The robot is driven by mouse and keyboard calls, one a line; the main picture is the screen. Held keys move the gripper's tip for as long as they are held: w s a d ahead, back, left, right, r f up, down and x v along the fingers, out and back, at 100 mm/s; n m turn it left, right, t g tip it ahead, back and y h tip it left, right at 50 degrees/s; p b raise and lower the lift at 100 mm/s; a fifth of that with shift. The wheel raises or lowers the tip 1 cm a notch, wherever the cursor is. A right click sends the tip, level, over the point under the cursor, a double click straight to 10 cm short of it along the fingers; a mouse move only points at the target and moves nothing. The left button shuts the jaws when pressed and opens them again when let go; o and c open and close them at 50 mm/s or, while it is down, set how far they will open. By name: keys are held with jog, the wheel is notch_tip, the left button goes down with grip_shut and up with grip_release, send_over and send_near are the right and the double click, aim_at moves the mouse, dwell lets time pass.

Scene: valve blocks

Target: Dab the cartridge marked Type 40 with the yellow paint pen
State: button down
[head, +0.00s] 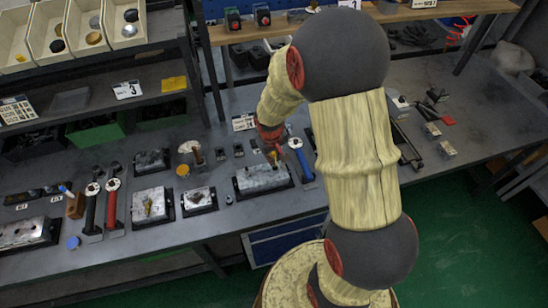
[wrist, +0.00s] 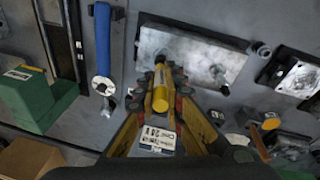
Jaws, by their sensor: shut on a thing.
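My gripper (wrist: 160,88) is shut on a yellow pen (wrist: 161,97), held between its fingers. In the head view my gripper (head: 273,146) is above the far edge of a metal valve block (head: 262,180) on a dark base. This block (wrist: 190,50) also shows in the wrist view, just beyond the fingertips. A small metal fitting (wrist: 218,76) is at the block's edge, right of the pen. I cannot tell whether the pen touches anything. No Type 40 marking is readable, so I cannot tell which part is that cartridge.
A blue-handled tool (head: 300,158) lies right of the block. Another block (head: 198,199) stands to its left, with red-handled (head: 111,203) and black-handled tools farther left. Bins (head: 85,28) are at the back left.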

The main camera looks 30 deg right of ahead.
jog(key=shift+r+p, duration=2.55)
jog(key=shift+r, duration=0.95)
